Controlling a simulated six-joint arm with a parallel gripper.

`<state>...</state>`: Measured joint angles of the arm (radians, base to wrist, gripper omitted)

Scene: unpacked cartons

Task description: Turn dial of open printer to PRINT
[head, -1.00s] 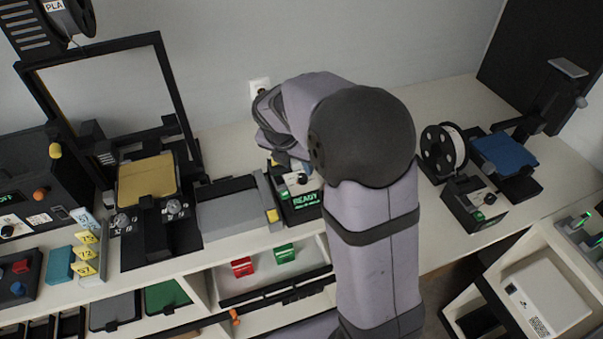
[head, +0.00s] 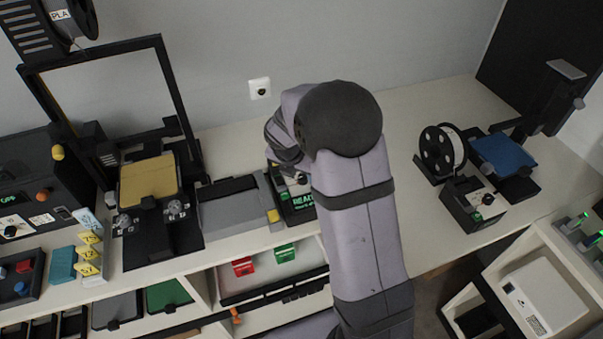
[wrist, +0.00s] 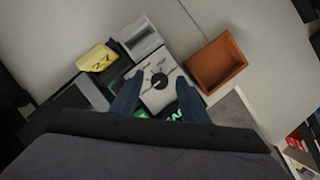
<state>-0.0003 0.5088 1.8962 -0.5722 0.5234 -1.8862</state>
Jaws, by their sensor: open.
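A small black control box (head: 297,213) with a lit green READY display stands right of the open-frame printer with a gold bed (head: 150,180). Its dial (wrist: 159,82) is a black knob on a white plate, seen in the wrist view; the print around it is too small to read. My gripper (wrist: 157,79) is open above the plate, one dark blue finger on each side of the dial, with nothing between them but the view of the dial. Whether the fingers touch the box I cannot tell. In the head view my arm hides the gripper.
A grey flat unit (head: 232,204) sits close left of the box. An orange tray (wrist: 217,64) and a yellow tag (wrist: 97,58) flank it in the wrist view. A second control box (head: 473,205) stands right, by a blue-bed printer (head: 503,153).

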